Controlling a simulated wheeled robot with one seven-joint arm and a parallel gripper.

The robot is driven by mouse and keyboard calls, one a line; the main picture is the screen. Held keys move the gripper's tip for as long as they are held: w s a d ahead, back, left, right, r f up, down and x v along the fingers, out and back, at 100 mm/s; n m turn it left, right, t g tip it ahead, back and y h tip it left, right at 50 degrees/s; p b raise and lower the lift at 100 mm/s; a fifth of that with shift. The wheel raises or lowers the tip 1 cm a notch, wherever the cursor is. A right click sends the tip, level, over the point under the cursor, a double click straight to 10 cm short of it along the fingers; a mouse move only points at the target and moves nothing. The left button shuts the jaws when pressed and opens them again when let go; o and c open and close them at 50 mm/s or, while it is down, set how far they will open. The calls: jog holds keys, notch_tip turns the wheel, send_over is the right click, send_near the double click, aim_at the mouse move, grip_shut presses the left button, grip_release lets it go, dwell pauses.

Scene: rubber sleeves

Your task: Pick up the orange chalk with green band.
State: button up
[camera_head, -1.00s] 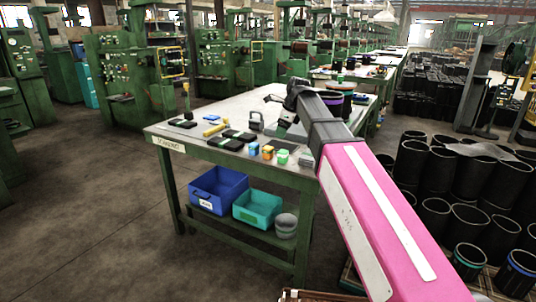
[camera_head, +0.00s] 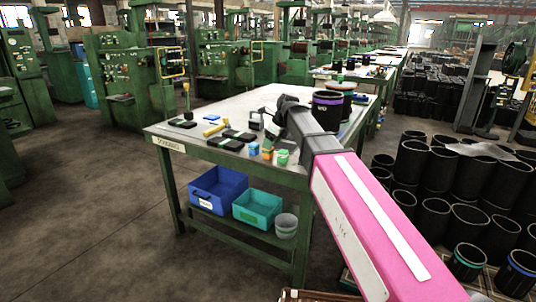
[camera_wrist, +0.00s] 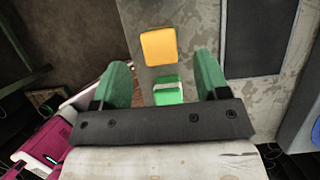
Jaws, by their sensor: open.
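An orange piece (camera_head: 267,154), taken as the orange chalk, stands among small coloured pieces near the table's front edge. My gripper (camera_wrist: 162,66) is open with nothing held, pointing down above these pieces. In the head view my gripper is small and partly hidden by the wrist.
The grey-topped green table (camera_head: 224,102) carries a blue piece (camera_head: 254,149), dark flat boxes (camera_head: 231,145) and a yellow item (camera_head: 213,129). A black sleeve with a purple band (camera_head: 327,109) stands behind my wrist. Blue (camera_head: 218,186) and teal (camera_head: 258,208) bins sit on the shelf below.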

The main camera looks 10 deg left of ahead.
jog(key=x, duration=0.4)
jog(key=shift+w+a+f, duration=0.15)
jog(key=shift+a, duration=0.1)
jog(key=shift+c, duration=0.3)
jog(key=c, duration=1)
jog(key=shift+r, duration=0.5)
notch_tip(320, 180, up, 4)
jog(key=shift+f, duration=0.2)
jog(key=s+a+r, duration=0.2)
jog(key=s, duration=0.1)
jog(key=s+a+r, duration=0.2)
jog(key=s, duration=0.1)
jog(key=s+a+r, duration=0.2)
jog(key=s, duration=0.2)
jog(key=shift+r, duration=0.25)
